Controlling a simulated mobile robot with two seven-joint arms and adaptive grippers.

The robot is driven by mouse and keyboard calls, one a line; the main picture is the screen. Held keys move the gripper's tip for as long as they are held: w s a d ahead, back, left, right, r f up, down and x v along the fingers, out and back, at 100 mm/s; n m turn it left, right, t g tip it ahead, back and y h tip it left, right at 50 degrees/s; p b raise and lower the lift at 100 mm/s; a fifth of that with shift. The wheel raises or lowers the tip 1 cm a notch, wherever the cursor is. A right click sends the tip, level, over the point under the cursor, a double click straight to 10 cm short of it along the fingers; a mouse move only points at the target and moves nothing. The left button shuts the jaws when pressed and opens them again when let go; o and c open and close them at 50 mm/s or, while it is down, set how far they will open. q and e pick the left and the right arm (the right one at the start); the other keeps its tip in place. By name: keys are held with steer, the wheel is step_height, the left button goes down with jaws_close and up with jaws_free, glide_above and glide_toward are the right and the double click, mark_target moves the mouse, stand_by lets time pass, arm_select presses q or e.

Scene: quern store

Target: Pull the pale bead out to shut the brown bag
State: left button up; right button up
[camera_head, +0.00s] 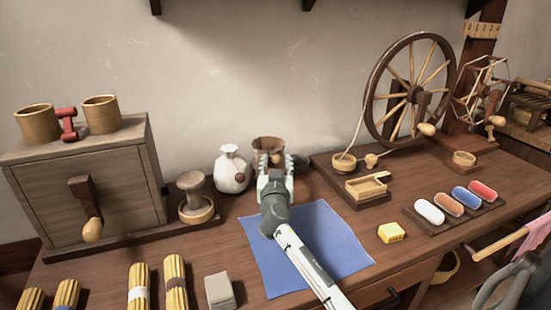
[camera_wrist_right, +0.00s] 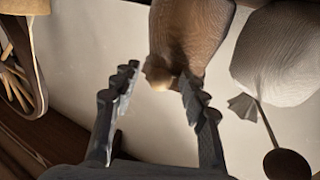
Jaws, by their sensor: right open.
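The brown bag (camera_head: 268,143) stands at the back of the bench, partly hidden behind my right gripper (camera_head: 276,163). In the wrist view the brown bag (camera_wrist_right: 190,38) is cut by the top edge. The pale bead (camera_wrist_right: 160,85) shows at its neck, between or just beyond the fingertips of my open right gripper (camera_wrist_right: 159,77); I cannot tell its exact depth. No finger visibly closes on it. A white bag (camera_head: 231,172) stands to the left; in the wrist view the white bag (camera_wrist_right: 275,60) has a cord with a dark bead (camera_wrist_right: 287,164). My left gripper is not in view.
A blue cloth (camera_head: 300,245) lies under my right arm. A cabinet with a crank (camera_head: 95,190) stands left, a spinning wheel (camera_head: 410,90) right.

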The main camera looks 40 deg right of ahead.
steer(key=shift+x, duration=0.8)
jaws_close()
